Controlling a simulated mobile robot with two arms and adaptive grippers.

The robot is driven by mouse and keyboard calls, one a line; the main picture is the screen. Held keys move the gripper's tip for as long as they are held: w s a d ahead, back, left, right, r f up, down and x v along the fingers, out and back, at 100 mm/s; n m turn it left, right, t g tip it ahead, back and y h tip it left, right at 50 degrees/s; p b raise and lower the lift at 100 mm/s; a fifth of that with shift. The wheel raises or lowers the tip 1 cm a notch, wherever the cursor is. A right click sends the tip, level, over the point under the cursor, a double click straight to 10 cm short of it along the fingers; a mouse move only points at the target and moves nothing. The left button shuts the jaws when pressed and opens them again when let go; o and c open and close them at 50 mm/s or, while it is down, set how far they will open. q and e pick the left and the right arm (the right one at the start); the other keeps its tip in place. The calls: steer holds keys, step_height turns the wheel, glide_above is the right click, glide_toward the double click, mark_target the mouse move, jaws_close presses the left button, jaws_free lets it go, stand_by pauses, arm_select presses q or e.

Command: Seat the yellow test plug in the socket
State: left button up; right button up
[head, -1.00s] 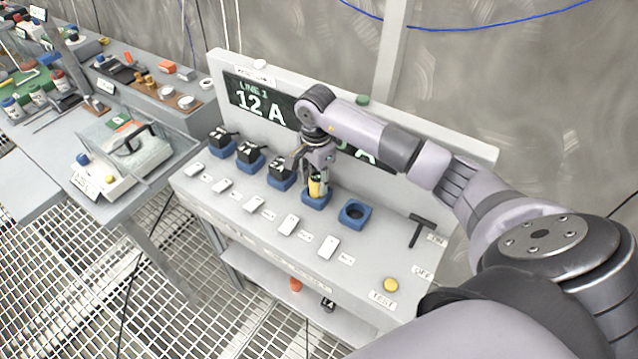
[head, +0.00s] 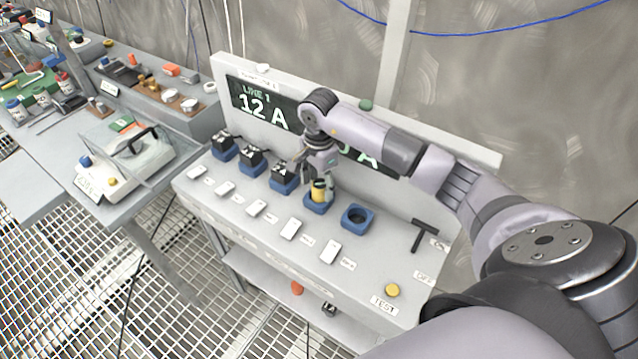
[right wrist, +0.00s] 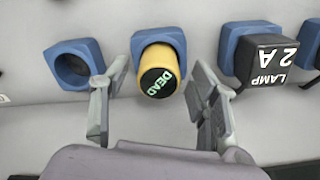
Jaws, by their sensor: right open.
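The yellow test plug (head: 319,190) stands in a blue socket (head: 318,207) on the grey bench. In the right wrist view the yellow plug (right wrist: 157,82) has a dark end face marked DEAD, and the blue socket (right wrist: 150,40) shows around its base. How deep it sits is hard to tell. My right gripper (right wrist: 159,78) is open, one finger on each side of the plug with gaps between. In the head view the right gripper (head: 321,172) is just above and behind the plug. My left gripper is not in view.
An empty blue socket (head: 357,217) is right of the plug. Several black plugs, such as this one (head: 284,172), stand in blue sockets to the left. A T-handle (head: 424,230) and yellow TEST button (head: 392,290) are at the right. A display panel (head: 262,106) rises behind.

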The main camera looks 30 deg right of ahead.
mark_target(319, 184)
step_height(319, 184, up, 11)
steer(key=p, duration=0.5)
steer(key=shift+s+f, duration=0.1)
